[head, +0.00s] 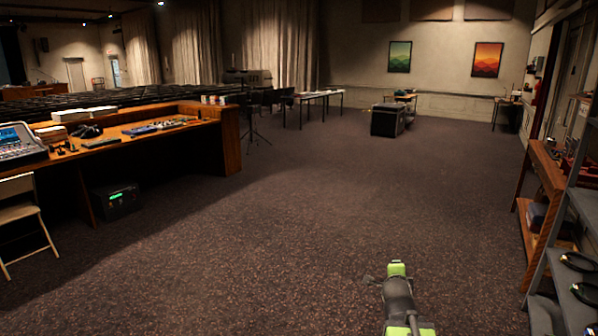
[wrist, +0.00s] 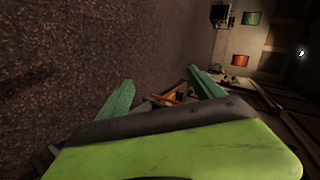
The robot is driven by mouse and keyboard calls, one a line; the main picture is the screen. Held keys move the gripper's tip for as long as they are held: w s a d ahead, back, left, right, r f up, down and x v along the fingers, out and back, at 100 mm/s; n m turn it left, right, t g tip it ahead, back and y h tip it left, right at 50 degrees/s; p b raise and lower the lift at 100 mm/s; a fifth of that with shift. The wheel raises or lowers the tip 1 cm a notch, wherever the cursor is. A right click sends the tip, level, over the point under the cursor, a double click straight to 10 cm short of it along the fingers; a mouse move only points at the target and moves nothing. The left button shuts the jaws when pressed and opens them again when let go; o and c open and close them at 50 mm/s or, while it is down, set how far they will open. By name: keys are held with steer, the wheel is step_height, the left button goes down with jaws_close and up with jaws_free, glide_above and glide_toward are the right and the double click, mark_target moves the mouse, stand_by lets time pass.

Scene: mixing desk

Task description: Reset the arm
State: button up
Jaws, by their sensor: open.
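My arm, grey with lime-green parts, reaches up from the bottom of the head view, right of centre, over bare carpet. My gripper (head: 372,281) is at its far end, small and partly hidden by the arm. In the wrist view my gripper (wrist: 160,92) shows two green fingers spread wide apart, with nothing between them. The gripper is open and empty. It touches nothing that I can see. The wrist view is turned on its side, with carpet at left and the far wall at right.
A wooden mixing desk (head: 175,150) with equipment stands at left, with a folding chair (head: 25,215) before it. Metal shelves (head: 565,255) line the right edge. A black case (head: 387,120) and a table (head: 313,95) stand farther back. The carpet (head: 300,210) between is clear.

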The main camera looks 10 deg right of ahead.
steer(key=s+a+f+n+g+y+b, duration=0.2)
steer(key=a+f+n, duration=0.3)
steer(key=a, duration=0.4)
steer(key=s+a+f+n+g+y+b, duration=0.1)
steer(key=s+a+f+n+g+y, duration=0.2)
steer(key=a+f, duration=0.55)
steer(key=s+a+f+n+g, duration=0.1)
steer(key=s+a+n+g, duration=0.15)
steer(key=s+n, duration=0.35)
steer(key=s+a+f+n+g, duration=0.2)
steer(key=s+n+g, duration=0.1)
steer(key=s+n, duration=0.3)
step_height(320, 180, up, 13)
steer(key=p, duration=1.2)
steer(key=shift+n+p, duration=0.35)
steer(key=shift+n, duration=0.05)
